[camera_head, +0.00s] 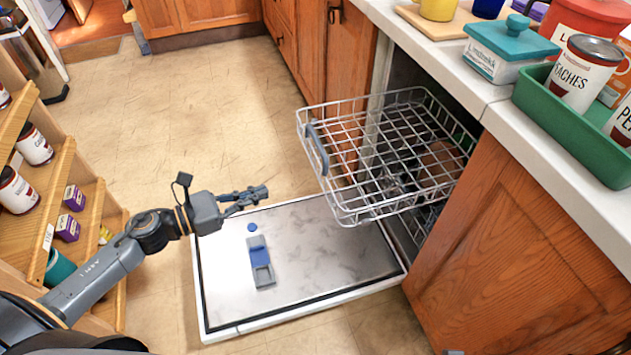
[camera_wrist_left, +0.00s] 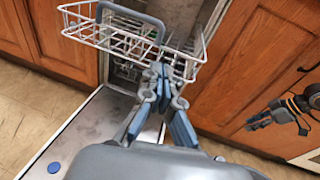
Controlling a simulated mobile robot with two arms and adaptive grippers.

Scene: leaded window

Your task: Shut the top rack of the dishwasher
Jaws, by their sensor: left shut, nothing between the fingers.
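The top rack (camera_head: 395,165) is a grey wire basket pulled well out of the dishwasher over its lowered door (camera_head: 330,265). The rack has a blue-grey handle (camera_head: 318,147) on its front and looks empty. It also shows in the left wrist view (camera_wrist_left: 95,35), beyond the fingers. My left gripper (camera_head: 262,191) is shut and empty, in front of the rack and above the door, apart from the handle in the head view. Its shut fingers also show in the left wrist view (camera_wrist_left: 158,75). My right gripper (camera_wrist_left: 252,122) shows small at the right of that view; its fingers are too small to read.
The door's inner face holds a blue-grey dispenser (camera_head: 261,262). Wooden cabinets (camera_head: 520,250) and a white counter (camera_head: 555,150) with a green tray (camera_head: 565,120) flank the dishwasher. Wooden shelves (camera_head: 60,190) with cans stand at left. The floor (camera_head: 190,110) behind the door is clear.

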